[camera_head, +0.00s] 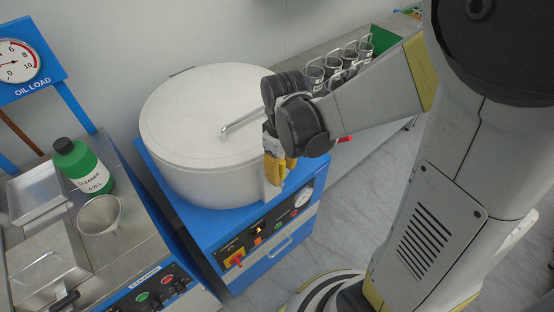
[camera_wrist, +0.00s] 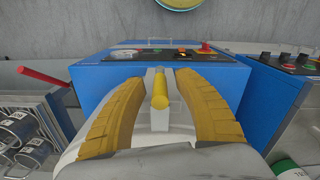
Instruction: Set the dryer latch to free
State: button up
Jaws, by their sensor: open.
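The dryer is a white drum with a round lid (camera_head: 200,110) on a blue cabinet (camera_head: 225,232). The lid is down and has a bar handle. At the drum's front edge, the latch (camera_wrist: 160,92), a yellow-tipped lever on a pale mount, shows in the wrist view. My gripper (camera_head: 278,168) is at that front edge, pointing down. In the wrist view its two yellow ribbed fingers (camera_wrist: 160,76) are spread, one on each side of the latch, with gaps between. In the head view my gripper mostly hides the latch.
The cabinet's panel has a red-and-yellow switch (camera_head: 237,259). A steel bench at left holds a green cleaner bottle (camera_head: 83,166) and a metal cup (camera_head: 99,214). A red lever (camera_wrist: 45,77) sticks out at left in the wrist view.

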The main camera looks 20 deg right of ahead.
grip_shut()
jog(key=shift+w+d+y, duration=0.15)
jog(key=shift+d+y, duration=0.3)
jog(key=shift+y, duration=0.35)
grip_release()
jog(key=shift+r, duration=0.15)
notch_tip(320, 180, up, 12)
jog(key=d, duration=0.1)
jog(key=shift+w+d, duration=0.25)
